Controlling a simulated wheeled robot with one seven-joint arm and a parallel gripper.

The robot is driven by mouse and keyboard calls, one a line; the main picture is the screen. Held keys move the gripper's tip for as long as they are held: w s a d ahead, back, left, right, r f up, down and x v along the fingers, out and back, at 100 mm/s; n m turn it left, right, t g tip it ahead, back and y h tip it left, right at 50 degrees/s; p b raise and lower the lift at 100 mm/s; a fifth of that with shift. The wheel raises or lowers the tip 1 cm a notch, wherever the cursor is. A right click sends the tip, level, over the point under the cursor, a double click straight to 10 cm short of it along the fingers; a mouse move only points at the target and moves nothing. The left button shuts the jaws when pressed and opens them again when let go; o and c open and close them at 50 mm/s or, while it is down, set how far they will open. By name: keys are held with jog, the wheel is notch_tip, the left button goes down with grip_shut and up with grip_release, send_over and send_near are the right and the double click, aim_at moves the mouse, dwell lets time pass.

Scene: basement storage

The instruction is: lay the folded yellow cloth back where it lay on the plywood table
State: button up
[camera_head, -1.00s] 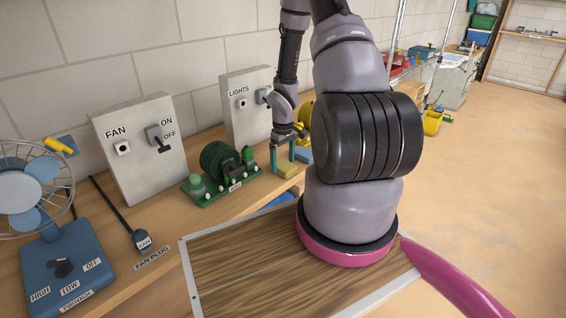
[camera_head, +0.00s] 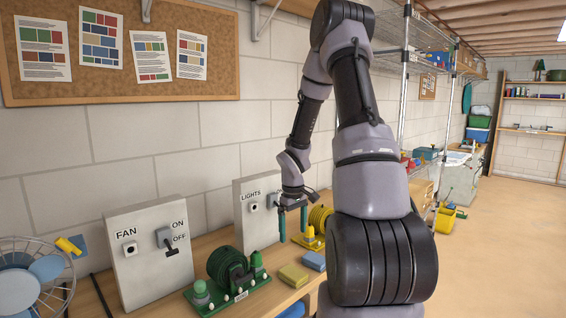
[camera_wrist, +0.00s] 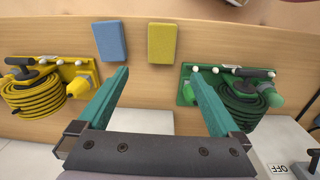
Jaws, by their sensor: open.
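The folded yellow cloth (camera_head: 293,275) lies flat on the plywood table (camera_head: 222,236), between the green cord reel and the folded blue cloth (camera_head: 313,260). In the wrist view the yellow cloth (camera_wrist: 162,43) lies beyond my fingertips, right of the blue cloth (camera_wrist: 111,41). My gripper (camera_head: 293,222) is open and empty, raised above the table near the lights box. In the wrist view its two teal fingers (camera_wrist: 160,88) are spread wide, with bare wood between them. Nothing hides the cloth in either current view.
A green cord reel (camera_head: 228,270) stands left of the cloths and a yellow cord reel (camera_head: 318,218) behind them. The fan switch box (camera_head: 146,250) and lights switch box (camera_head: 257,225) stand against the wall. A fan (camera_head: 28,270) is at far left.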

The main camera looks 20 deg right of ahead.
jog(key=s+a+r+m+t, duration=0.2)
jog(key=s+a+r, duration=0.1)
jog(key=r, duration=0.7)
jog(key=s+a+r+m+t, duration=0.1)
jog(key=s+a+r+m, duration=0.15)
jog(key=r, duration=0.75)
jog(key=s+a+r+m+t+y, duration=0.1)
jog(key=s+a+r+t, duration=0.1)
jog(key=s+a+r, duration=0.2)
jog(key=s+a+r+m+t+y, duration=0.1)
jog(key=s+a+r+m, duration=0.1)
jog(key=s+r, duration=0.7)
jog(key=shift+s+a+t, duration=0.4)
jog(key=shift+s+a, duration=0.2)
jog(key=shift+a, duration=0.25)
